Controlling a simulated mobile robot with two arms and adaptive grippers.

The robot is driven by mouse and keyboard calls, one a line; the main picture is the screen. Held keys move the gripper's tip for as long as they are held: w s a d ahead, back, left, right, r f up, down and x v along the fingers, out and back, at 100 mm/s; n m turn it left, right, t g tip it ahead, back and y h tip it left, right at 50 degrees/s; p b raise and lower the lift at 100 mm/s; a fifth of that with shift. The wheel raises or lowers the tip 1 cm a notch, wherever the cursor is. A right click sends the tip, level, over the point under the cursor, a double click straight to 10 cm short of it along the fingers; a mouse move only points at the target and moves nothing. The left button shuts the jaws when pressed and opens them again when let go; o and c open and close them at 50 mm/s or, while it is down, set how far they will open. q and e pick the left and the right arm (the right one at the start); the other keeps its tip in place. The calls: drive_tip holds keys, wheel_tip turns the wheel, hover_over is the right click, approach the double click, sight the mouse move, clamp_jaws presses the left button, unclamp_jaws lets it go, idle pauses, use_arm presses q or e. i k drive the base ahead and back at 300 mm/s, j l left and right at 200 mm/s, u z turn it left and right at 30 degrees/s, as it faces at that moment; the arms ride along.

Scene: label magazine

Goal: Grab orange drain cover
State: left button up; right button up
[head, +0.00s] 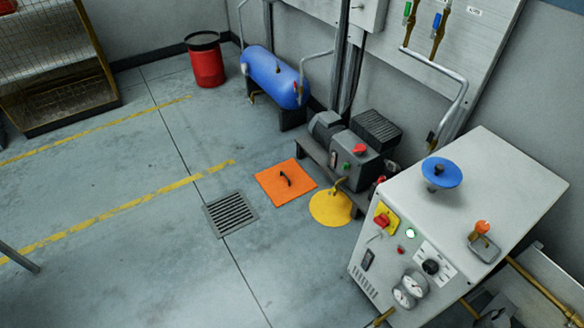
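The orange drain cover (273,188) is a flat square plate with a dark handle on its top. It lies flat on the grey floor, between the floor grate and the motor unit. The metal floor grate (230,214) is just left of it and a round yellow disc (331,207) is just right of it. Neither of my grippers can be made out in the head view.
A white control cabinet (500,180) with a blue handwheel (441,172) stands at the right. A motor unit (356,158) and a blue tank (274,77) line the wall. A red bin (206,62) stands behind. The floor at left is mostly clear.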

sight(286, 181)
drive_tip(key=i+j+z, duration=0.15)
drive_tip(key=i+j, duration=0.15)
drive_tip(key=i, duration=0.25)
drive_tip(key=i+j+z, duration=0.1)
drive_tip(key=i+j, duration=0.25)
drive_tip(key=i, duration=0.2)
drive_tip(key=i+j+z, duration=0.15)
drive_tip(key=i+j, duration=0.25)
drive_tip(key=i, duration=0.15)
